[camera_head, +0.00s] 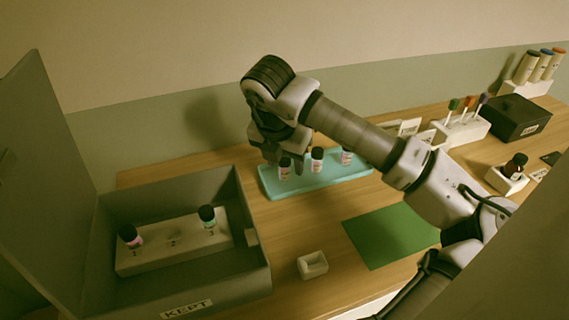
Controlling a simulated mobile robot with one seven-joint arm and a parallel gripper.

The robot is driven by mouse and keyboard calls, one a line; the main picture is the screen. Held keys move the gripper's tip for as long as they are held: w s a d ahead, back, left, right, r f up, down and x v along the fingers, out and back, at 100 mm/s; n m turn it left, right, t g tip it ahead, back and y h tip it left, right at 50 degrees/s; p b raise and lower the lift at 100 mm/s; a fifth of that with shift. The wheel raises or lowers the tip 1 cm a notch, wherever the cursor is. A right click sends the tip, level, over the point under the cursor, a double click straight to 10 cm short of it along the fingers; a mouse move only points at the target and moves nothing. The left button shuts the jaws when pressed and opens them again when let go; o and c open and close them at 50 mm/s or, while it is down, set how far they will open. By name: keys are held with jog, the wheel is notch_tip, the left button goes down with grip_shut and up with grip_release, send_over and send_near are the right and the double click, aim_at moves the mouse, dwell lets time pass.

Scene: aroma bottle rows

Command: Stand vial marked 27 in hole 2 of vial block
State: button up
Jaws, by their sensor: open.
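The vial block (150,262) is a pale block inside the open grey box at the left, with spots numbered 1, 2 and 3. A black-capped vial (131,237) stands at 1 and a dark-capped vial (208,217) at 3. Hole 2 (173,239) is empty. Three black-capped vials stand on the teal tray (300,190): left (284,168), middle (317,160) and right (347,157). Their markings are too small to read, so I cannot tell which is 27. My gripper (283,157) is open over the left one; I cannot tell whether its fingers are around it.
The grey box (250,285), labelled KEPT, has its lid raised at the left. A coloured-top rack (462,130), a black box (515,118) and a brown bottle (515,165) stand right.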

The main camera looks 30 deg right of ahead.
jog(key=c, duration=1)
jog(key=shift+c, duration=0.2)
notch_tip(320, 180, up, 20)
jog(key=p, duration=0.8)
